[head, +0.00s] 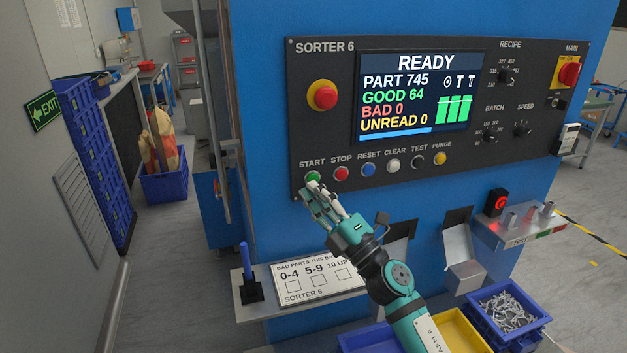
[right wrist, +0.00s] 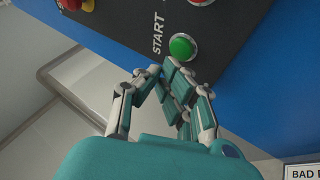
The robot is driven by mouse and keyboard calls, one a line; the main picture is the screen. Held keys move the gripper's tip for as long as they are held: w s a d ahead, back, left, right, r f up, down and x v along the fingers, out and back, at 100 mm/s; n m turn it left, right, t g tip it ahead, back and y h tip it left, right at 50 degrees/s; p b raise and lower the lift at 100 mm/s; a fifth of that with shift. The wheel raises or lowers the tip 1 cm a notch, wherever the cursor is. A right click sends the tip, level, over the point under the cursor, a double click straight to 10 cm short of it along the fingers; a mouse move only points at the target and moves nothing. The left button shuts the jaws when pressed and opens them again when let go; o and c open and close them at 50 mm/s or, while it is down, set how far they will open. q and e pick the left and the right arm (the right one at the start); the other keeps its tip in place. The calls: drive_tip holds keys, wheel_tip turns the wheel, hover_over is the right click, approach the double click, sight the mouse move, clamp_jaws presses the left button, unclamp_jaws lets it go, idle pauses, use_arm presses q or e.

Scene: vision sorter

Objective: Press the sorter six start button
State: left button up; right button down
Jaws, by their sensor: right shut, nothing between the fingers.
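The sorter six panel (head: 330,140) is a black board on a blue machine, with a screen (head: 420,92) reading READY. The green start button (head: 313,176) is at the left end of the lower button row, under the label START. It also shows in the right wrist view (right wrist: 182,46). My right gripper (head: 314,190) is shut and empty, its fingertips just below the green button in the head view. In the right wrist view the fingertips (right wrist: 160,72) are close to the button's lower left; I cannot tell whether they touch it. My left gripper is not in view.
A red stop button (head: 342,173) is right beside the green one, and a red mushroom button (head: 322,96) is above. Below is a shelf with a white card (head: 318,284) and a blue pen (head: 246,262). A blue bin (head: 540,316) of metal parts stands lower right.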

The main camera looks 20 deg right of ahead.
drive_tip(key=shift+w, duration=0.45)
